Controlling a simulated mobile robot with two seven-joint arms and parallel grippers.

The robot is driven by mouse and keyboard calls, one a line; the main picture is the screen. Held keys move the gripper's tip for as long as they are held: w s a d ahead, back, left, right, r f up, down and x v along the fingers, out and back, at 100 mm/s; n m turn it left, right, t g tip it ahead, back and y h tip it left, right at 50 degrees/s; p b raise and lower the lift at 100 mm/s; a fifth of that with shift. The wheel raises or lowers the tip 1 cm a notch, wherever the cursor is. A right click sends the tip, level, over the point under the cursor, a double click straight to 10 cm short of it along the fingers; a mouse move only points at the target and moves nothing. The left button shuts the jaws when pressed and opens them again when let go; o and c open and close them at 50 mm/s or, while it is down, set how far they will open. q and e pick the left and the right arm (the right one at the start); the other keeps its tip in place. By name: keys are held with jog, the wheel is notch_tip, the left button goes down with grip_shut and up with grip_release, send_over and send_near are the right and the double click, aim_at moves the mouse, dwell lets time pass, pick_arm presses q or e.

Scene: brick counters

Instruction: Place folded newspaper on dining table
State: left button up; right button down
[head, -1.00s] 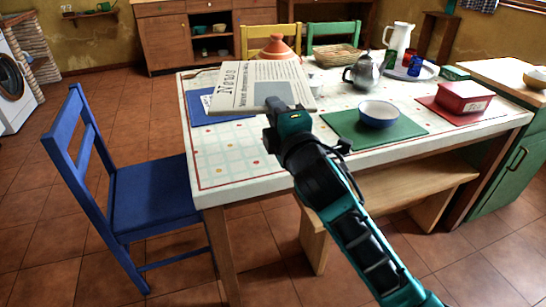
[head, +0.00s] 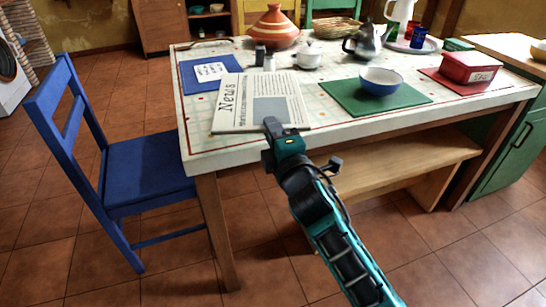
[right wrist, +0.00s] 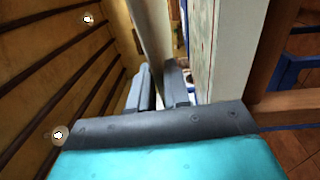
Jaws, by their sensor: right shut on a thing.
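The folded newspaper (head: 262,104) is a flat grey-white sheet with "News" printed on it. In the head view it lies over the near left part of the dining table (head: 222,151), roughly level with the top. My right gripper (head: 278,133) is shut on its near edge, at the table's front edge. In the right wrist view the newspaper (right wrist: 150,28) sits between the two fingers (right wrist: 160,88). A gap shows there between it and the table (right wrist: 218,55), so it looks slightly above the top. My left gripper is not in view.
A blue placemat (head: 205,75) lies behind the newspaper, with shakers (head: 265,57) and a white sugar pot (head: 308,55) nearby. A green mat (head: 340,97) with a bowl (head: 380,81) is to the right. A blue chair (head: 140,165) stands left, a bench (head: 400,170) below.

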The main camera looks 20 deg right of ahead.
notch_tip(320, 180, down, 6)
jog(key=shift+r+b, duration=0.25)
jog(key=shift+b, duration=1)
jog(key=c, duration=1.5)
grip_release()
jog(key=shift+f, duration=0.15)
jog(key=shift+c, duration=0.2)
jog(key=o, duration=0.4)
jog(key=shift+o, duration=0.2)
